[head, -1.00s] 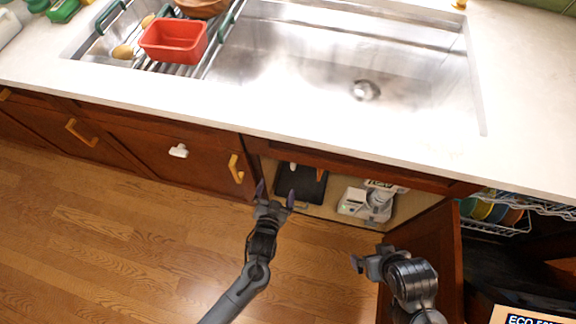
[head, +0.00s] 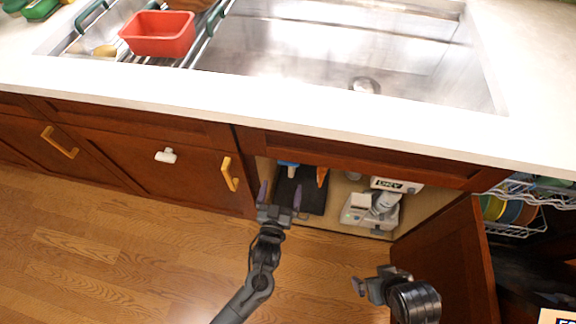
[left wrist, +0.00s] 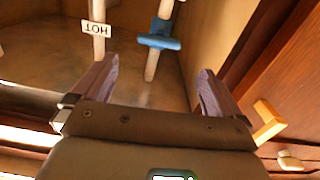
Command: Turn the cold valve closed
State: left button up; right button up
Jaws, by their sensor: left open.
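The cold valve has a blue handle (left wrist: 158,41) on a pale vertical pipe; in the left wrist view the handle lies across the pipe. In the head view its blue (head: 288,164) shows just under the cabinet's top edge. A white HOT tag (left wrist: 96,27) hangs on the neighbouring pipe. An orange-red piece (head: 321,175) shows right of the blue one in the head view. My left gripper (head: 280,192) is open and empty at the cabinet opening, its fingers pointing toward the cold pipe, apart from the handle. My right gripper (head: 366,287) is by the cabinet door; its jaws are unclear.
The cabinet door (head: 450,265) stands open at the right. White appliances or bottles (head: 372,212) stand inside the cabinet, right of a dark panel (head: 312,197). The sink counter (head: 270,105) overhangs above. A dish rack (head: 515,210) is at far right. The wooden floor in front is clear.

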aim_at(288, 165)
pick_arm(q)
jog(key=w+b, duration=0.1)
jog(key=w, duration=0.2)
jog(key=w+d+b, duration=0.1)
jog(key=w+b, duration=0.1)
jog(key=w, duration=0.1)
jog(key=w+d+b, duration=0.1)
jog(key=w, duration=0.2)
jog(key=shift+f+b, duration=0.1)
jog(key=shift+b, duration=0.25)
jog(key=shift+w+d+b, duration=0.1)
jog(key=shift+w+b, duration=0.2)
jog(key=shift+w, duration=0.55)
jog(key=c, duration=0.9)
jog(key=shift+r+m+p, duration=0.25)
jog(key=shift+m+p, duration=0.15)
jog(key=shift+p, duration=0.4)
jog(key=shift+f, duration=0.15)
jog(key=o, duration=0.9)
